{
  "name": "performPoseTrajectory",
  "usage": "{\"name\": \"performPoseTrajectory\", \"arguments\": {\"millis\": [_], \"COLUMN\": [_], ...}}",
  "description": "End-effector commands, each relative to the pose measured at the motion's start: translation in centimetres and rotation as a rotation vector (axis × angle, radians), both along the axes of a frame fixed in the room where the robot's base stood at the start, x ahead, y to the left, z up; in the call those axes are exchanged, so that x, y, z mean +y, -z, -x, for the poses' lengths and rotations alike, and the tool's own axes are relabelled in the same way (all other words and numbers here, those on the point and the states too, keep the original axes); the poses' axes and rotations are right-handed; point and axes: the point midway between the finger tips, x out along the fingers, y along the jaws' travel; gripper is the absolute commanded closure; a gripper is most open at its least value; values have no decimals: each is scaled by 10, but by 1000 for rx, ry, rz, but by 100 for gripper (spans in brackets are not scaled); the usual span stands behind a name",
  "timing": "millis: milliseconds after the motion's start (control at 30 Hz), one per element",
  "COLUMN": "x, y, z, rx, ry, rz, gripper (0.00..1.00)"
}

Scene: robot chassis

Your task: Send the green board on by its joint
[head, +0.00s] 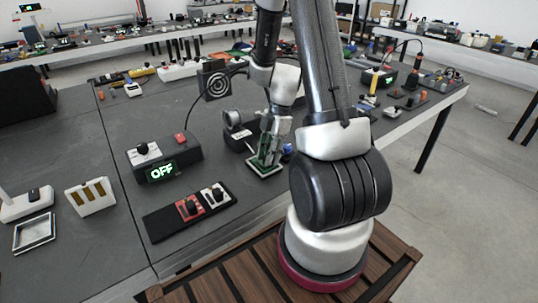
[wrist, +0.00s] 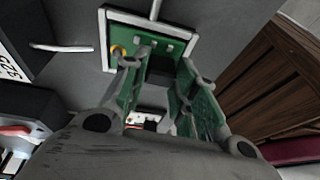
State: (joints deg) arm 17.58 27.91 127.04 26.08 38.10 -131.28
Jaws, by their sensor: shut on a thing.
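The green board (head: 255,164) has a pale rim and lies flat on the dark bench in the middle of the head view. In the wrist view the green board (wrist: 120,33) shows at the top, with a gold ring and small pale parts on it. My gripper (head: 265,154) points down onto the board. In the wrist view my gripper (wrist: 160,68) is shut on a dark block (wrist: 160,72) at the board's near edge. Green surfaces show along both fingers. The fingers hide part of the block and the board's near side.
A dark box reading OFF (head: 162,173), with a knob and red button, stands to the left. A black panel (head: 190,211) with red and white switches lies in front. A spiral-marked block (head: 215,84) stands behind. Slotted white holder (head: 91,197) is far left. Bare bench lies between them.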

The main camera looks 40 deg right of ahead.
Motion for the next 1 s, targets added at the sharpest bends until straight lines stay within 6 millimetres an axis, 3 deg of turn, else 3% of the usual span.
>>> {"name": "performPoseTrajectory", "arguments": {"millis": [600, 633, 733, 1000], "x": [1, 1, 1, 1], "y": [4, 4, 4, 4], "z": [-1, -1, -1, -1], "rx": [-4, -5, -5, -5], "ry": [-4, -3, -3, -3], "rz": [0, 0, 0, 0], "gripper": [100, 66, 48, 47]}}
